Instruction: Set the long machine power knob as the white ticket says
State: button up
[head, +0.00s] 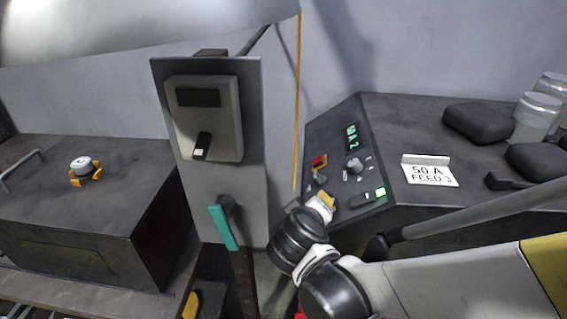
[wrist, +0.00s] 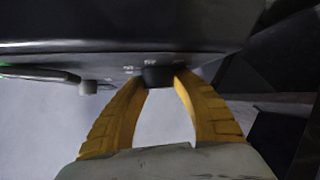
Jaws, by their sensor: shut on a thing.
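The white ticket (head: 430,172) lies on top of the long machine (head: 400,128) at the right and reads "50 A FEED 3". The machine's sloped panel has a green display (head: 351,137) that seems to read "50A 2". My gripper (head: 326,200) is at the panel's lower left. In the wrist view my gripper's yellow fingers (wrist: 160,80) are shut on a dark knob (wrist: 157,74) on the panel. Small pale marks show beside this knob, but I cannot read them. The head view hides the knob behind the gripper.
The panel also has a grey knob (head: 354,166), a red switch (head: 319,161) and a rocker with a green light (head: 380,192). A grey cabinet with a teal lever (head: 223,227) stands left of my arm. Dark pads (head: 477,122) and jars (head: 537,115) stand on the machine.

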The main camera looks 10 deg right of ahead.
jog(key=shift+s+f+m+h+b, duration=0.1)
jog(key=shift+f+m+h+b, duration=0.1)
jog(key=shift+m+h+b, duration=0.25)
jog(key=shift+h, duration=0.25)
jog(key=o, duration=1.2)
jog(key=shift+r, duration=0.1)
jog(key=shift+s+a+r, duration=0.25)
jog(key=shift+s, duration=0.05)
jog(key=v, duration=1.1)
jog(key=shift+d, duration=0.1)
